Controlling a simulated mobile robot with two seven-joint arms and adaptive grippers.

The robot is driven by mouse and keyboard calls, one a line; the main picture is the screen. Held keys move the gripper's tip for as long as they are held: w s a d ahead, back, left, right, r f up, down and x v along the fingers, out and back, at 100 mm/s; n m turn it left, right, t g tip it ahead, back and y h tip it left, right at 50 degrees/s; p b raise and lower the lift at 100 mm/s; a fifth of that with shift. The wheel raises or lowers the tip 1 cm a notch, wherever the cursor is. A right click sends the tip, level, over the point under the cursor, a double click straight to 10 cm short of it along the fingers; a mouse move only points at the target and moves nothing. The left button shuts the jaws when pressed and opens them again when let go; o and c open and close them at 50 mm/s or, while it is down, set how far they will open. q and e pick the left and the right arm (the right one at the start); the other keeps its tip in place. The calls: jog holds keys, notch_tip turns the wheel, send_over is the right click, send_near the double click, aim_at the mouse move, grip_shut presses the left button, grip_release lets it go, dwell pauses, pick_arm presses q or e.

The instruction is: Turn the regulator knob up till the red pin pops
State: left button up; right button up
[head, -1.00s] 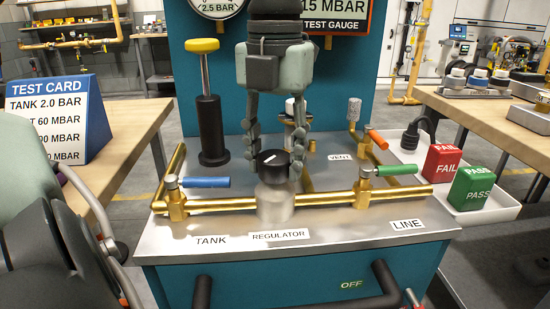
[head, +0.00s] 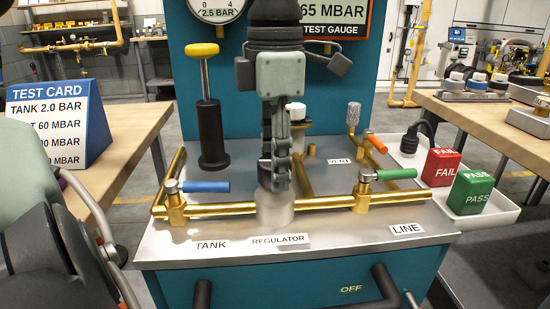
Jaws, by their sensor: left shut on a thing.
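The regulator's silver body (head: 274,212) stands on the panel behind the REGULATOR label (head: 279,240). My left gripper (head: 275,180) points straight down over it, shut on the black regulator knob (head: 264,173). The fingers are seen edge-on and hide most of the knob. The test gauge (head: 345,13) at the top shows the digits 65 MBAR; my arm covers its left part. A silver fitting with a white top (head: 296,113) stands partly hidden behind the gripper. I cannot make out a red pin. My right gripper is not in view.
A blue-handled valve (head: 205,186) is left of the gripper, a green-handled valve (head: 394,174) right, and an orange-handled one (head: 376,143) behind. A black pump with yellow handle (head: 211,130) stands at left. FAIL (head: 442,167) and PASS (head: 470,192) blocks sit at right.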

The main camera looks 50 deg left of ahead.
pick_arm(q)
jog(key=shift+m, duration=1)
jog(key=m, duration=0.2)
jog(key=shift+m+p, duration=0.3)
jog(key=shift+m, duration=0.1)
jog(key=m, duration=0.3)
jog(key=shift+m+p, duration=0.3)
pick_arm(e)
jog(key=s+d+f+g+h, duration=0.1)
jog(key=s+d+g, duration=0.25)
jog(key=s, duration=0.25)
pick_arm(q)
jog(key=m+p, duration=0.1)
jog(key=m, duration=1)
jog(key=shift+p, duration=0.35)
jog(key=m, duration=0.4)
jog(key=shift+p, duration=0.3)
jog(key=shift+m, duration=2.1)
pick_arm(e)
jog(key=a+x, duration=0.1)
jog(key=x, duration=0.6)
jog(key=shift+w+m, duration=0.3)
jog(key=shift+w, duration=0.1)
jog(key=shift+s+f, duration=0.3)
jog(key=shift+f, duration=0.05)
